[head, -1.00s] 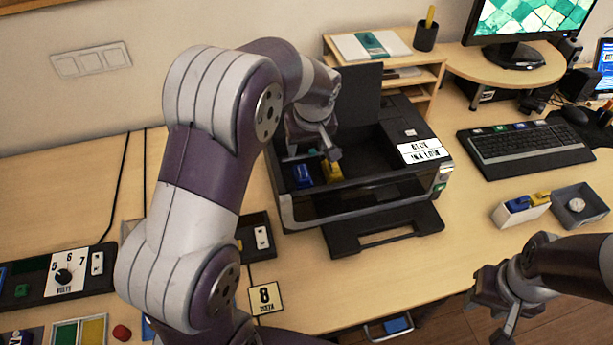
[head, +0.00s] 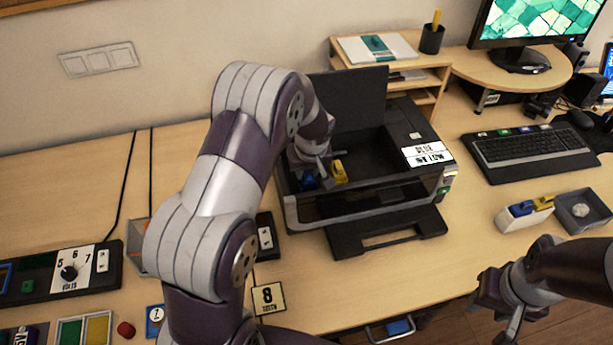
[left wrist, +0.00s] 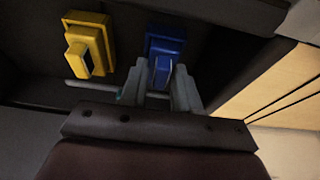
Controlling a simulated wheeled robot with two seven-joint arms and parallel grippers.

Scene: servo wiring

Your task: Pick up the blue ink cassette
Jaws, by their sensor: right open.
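A blue ink cassette (head: 308,182) sits in the open printer (head: 370,190), left of a yellow cassette (head: 340,172). My left gripper (head: 318,172) is down inside the printer at the blue cassette and partly hides it. In the left wrist view the fingers (left wrist: 160,85) stand apart on either side of the narrow tab of the blue cassette (left wrist: 165,45). Firm contact cannot be made out. The yellow cassette (left wrist: 90,45) is left of them. My right gripper (head: 492,305) is open and empty at the lower right, beyond the table's front edge.
The raised printer lid (head: 350,98) stands behind my left gripper. A white box (head: 522,217) with blue and yellow pieces and a grey tray (head: 588,212) are at the right. A keyboard (head: 530,148) lies behind them. Bare table lies right of the printer.

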